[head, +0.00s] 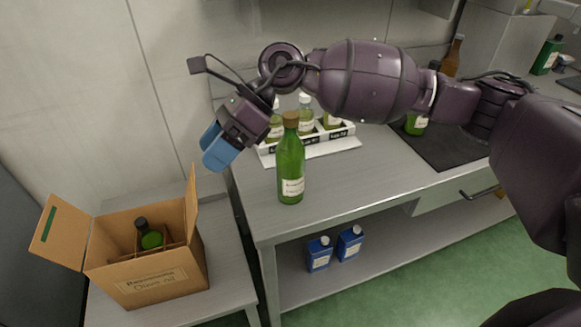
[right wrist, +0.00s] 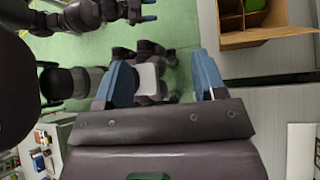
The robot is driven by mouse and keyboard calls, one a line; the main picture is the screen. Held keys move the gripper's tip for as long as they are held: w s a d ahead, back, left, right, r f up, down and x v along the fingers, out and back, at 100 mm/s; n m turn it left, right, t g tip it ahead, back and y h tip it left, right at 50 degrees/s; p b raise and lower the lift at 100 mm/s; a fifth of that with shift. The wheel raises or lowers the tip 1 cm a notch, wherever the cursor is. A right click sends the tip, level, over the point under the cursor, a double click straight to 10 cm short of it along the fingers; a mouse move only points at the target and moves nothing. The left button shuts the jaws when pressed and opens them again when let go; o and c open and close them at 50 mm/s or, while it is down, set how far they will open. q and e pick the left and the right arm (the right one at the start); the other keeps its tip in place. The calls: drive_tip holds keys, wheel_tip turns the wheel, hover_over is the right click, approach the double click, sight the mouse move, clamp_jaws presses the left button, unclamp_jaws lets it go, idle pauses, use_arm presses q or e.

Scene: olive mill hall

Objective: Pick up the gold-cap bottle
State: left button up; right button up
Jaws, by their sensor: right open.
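The gold-cap bottle (head: 290,165), green glass with a pale label and a brownish-gold cap, stands upright near the front left corner of the steel bench (head: 330,195). My right gripper (head: 214,150) is left of the bottle's upper part, apart from it. Its blue fingers point down and left, away from the bottle. In the right wrist view the right gripper (right wrist: 155,76) shows its two fingers wide apart with nothing between them. My left gripper (right wrist: 148,10) seems to show small at the top of that view, its opening unclear.
An open cardboard box (head: 150,275) with a dark-capped bottle (head: 149,236) inside stands on a lower left table. A white rack (head: 333,134) of small bottles is behind the gold-cap bottle. A dark mat (head: 440,150) lies right. Blue containers (head: 319,254) stand on the shelf below.

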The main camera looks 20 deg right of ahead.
sight(291, 114)
drive_tip(key=w+d+r+t+h, duration=0.1)
drive_tip(key=w+d+r+h, duration=0.1)
drive_tip(key=d, duration=0.3)
drive_tip(key=w+d+r+n+t+h, duration=0.1)
drive_tip(key=w+d+r+h, duration=0.2)
drive_tip(key=d+h, duration=0.1)
drive_tip(key=w+d+r+t+h, duration=0.1)
drive_tip(key=w+d+r+h, duration=0.1)
drive_tip(key=d, duration=0.5)
drive_tip(key=shift+w+r+h, duration=0.35)
drive_tip(key=shift+w+h, duration=0.2)
drive_tip(key=shift+h, duration=0.55)
drive_tip(key=shift+d+f, duration=0.1)
wheel_tip(291, 114, down, 5)
drive_tip(key=shift+f, duration=0.1)
drive_tip(key=shift+a+f, duration=0.25)
drive_tip(key=shift+f, duration=1.1)
drive_tip(key=shift+a+f, duration=0.2)
drive_tip(key=shift+f, duration=1.15)
drive_tip(key=shift+r, duration=0.1)
drive_tip(key=c, duration=1.1)
